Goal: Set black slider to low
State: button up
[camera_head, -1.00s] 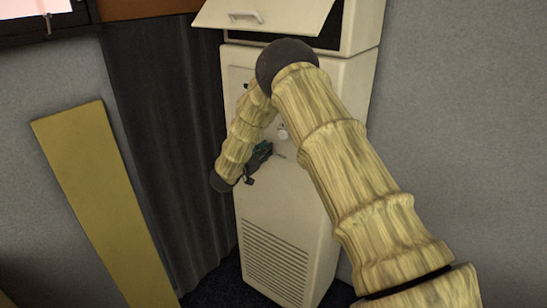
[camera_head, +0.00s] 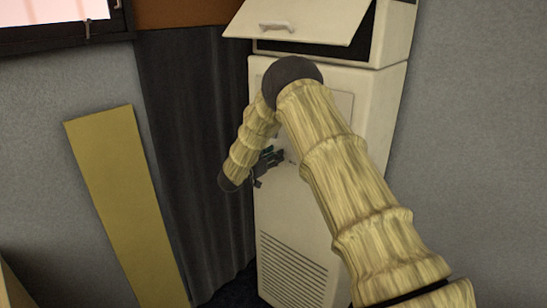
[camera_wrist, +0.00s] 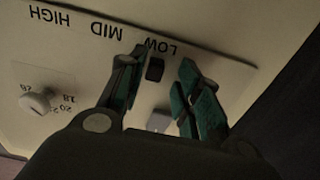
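The black slider (camera_wrist: 155,69) is a small dark block on the cream panel (camera_wrist: 85,65) in the wrist view. It sits by the word LOW, whose lettering appears upside down, with MID and HIGH to the left. My gripper (camera_wrist: 162,72) is open, with one green-padded finger on each side of the slider. I cannot tell whether either finger touches it. In the head view my gripper (camera_head: 268,161) is at the front of the cream cabinet (camera_head: 294,223), and the slider is not discernible there.
A pale round knob (camera_wrist: 36,101) with numbers is at the left of the panel in the wrist view. A raised flap door (camera_head: 300,22) is open above my arm. A yellow board (camera_head: 125,200) leans at left, beside a dark curtain (camera_head: 190,150).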

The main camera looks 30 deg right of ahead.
jog(key=shift+s, duration=0.15)
jog(key=v, duration=1.1)
jog(key=shift+a, duration=0.35)
jog(key=s+a+f+n+t+y+b, duration=0.1)
jog(key=s+a+f+n+y, duration=0.4)
jog(key=f, duration=0.6)
jog(key=s+a+f+n+t+y+b, duration=0.1)
jog(key=s+a+f+n+y, duration=0.1)
jog(key=s+f, duration=0.7)
jog(key=s+a+f+n+t+y, duration=0.2)
jog(key=s+a+f+n+y, duration=0.15)
jog(key=f, duration=0.85)
jog(key=s+a+f+n+g+y+b, duration=0.1)
jog(key=s+a+f+g+y, duration=0.15)
jog(key=s+f, duration=0.4)
jog(key=s+a+f+n+g+y, duration=0.1)
jog(key=s+a+f+g+y, duration=0.15)
jog(key=s, duration=0.75)
jog(key=s+a+f+g+y, duration=0.1)
jog(key=s+a+g, duration=0.1)
jog(key=s, duration=0.9)
jog(key=s+a+f+n+g+y+b, duration=0.1)
jog(key=s+a+g, duration=0.1)
jog(key=s, duration=0.9)
jog(key=shift+s+a+g, duration=0.2)
jog(key=shift+s+g, duration=0.1)
jog(key=shift+s, duration=0.05)
